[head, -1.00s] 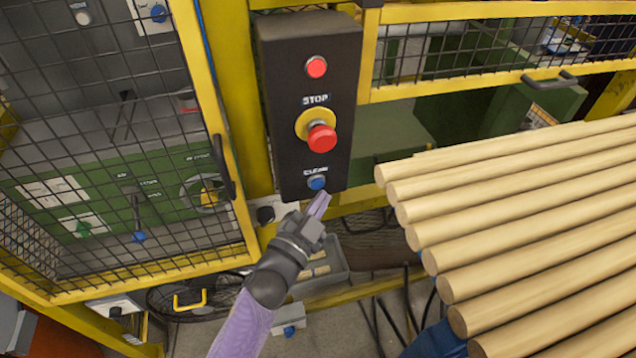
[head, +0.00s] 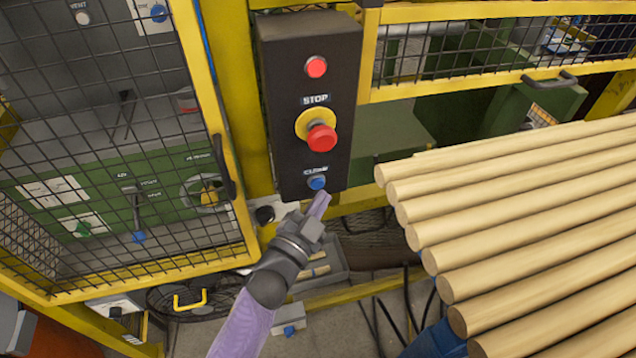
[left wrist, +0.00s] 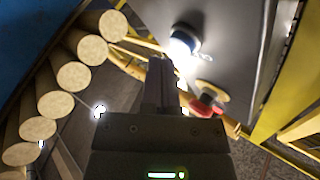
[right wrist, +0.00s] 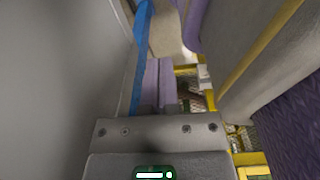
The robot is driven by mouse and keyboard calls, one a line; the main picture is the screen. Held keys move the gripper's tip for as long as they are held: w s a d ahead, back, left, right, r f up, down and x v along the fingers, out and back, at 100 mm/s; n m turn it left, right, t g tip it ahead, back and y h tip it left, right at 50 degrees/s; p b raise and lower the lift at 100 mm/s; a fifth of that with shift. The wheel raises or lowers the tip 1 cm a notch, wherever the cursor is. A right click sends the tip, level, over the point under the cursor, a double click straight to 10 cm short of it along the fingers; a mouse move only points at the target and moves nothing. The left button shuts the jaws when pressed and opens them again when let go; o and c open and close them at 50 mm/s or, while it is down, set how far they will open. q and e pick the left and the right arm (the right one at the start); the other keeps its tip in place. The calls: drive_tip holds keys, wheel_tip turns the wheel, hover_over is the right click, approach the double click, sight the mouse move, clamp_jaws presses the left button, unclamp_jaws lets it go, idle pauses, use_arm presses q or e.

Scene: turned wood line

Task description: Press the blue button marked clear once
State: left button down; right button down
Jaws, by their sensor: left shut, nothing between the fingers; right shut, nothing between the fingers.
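The blue button (head: 317,183) is at the bottom of a dark control box (head: 285,120), under a label that reads CLEAR. In the left wrist view a glaring lit round button (left wrist: 184,42) stands ahead of the fingers, beside the red mushroom knob. My left gripper (head: 320,203) is shut and empty, its fingertips just below the blue button in the head view. A small gap seems to lie between them; contact cannot be told. My right gripper (right wrist: 158,82) is shut and empty, seen only in its own wrist view.
Above the blue button are a red mushroom stop knob (head: 321,137) on a yellow collar and a small red button (head: 316,67). Wooden dowels (head: 520,220) lie close on the right. A yellow mesh guard door (head: 215,110) stands on the left.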

use_arm(q)
drive_tip(key=shift+w, duration=0.15)
drive_tip(key=shift+w+a, duration=0.15)
drive_tip(key=shift+w, duration=0.1)
drive_tip(key=shift+w+a, duration=0.15)
drive_tip(key=shift+w, duration=0.2)
idle(0.8)
drive_tip(key=shift+s, duration=0.15)
drive_tip(key=shift+s+d, duration=0.3)
drive_tip(key=shift+s, duration=0.3)
drive_tip(key=s, duration=0.1)
drive_tip(key=s+d+p, duration=0.1)
drive_tip(key=s, duration=0.2)
drive_tip(key=shift+s+d+p, duration=0.25)
drive_tip(key=shift+s+p, duration=0.15)
